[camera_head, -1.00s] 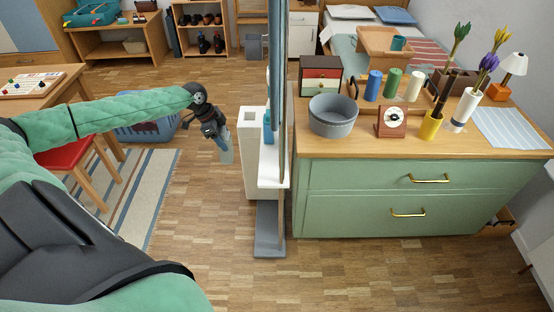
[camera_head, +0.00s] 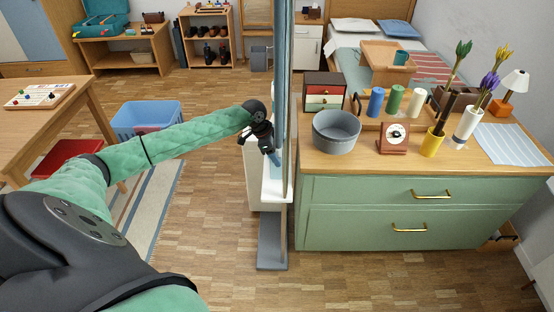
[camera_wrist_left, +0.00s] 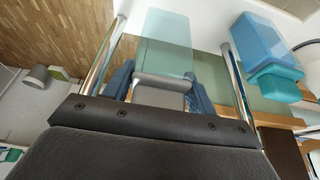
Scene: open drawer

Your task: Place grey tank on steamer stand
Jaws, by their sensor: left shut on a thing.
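My left gripper (camera_head: 268,146) is shut on the grey tank, which has a grey top (camera_wrist_left: 160,92) and a see-through teal body (camera_wrist_left: 165,42). In the head view the tank (camera_head: 274,158) hangs tilted below the fingers, partly hidden, at the steamer stand. The stand has tall upright poles (camera_head: 285,75), a white shelf part (camera_head: 277,192) and a flat grey base (camera_head: 271,256) on the floor. In the wrist view the tank lies between the fingers and in front of a white surface; I cannot tell whether they touch. My right gripper is not in view.
A blue bottle with a teal cap (camera_wrist_left: 275,82) is close to the tank's right in the wrist view. A green dresser (camera_head: 400,225) stands right of the stand, with a grey pot (camera_head: 336,132) on top. Floor in front is clear.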

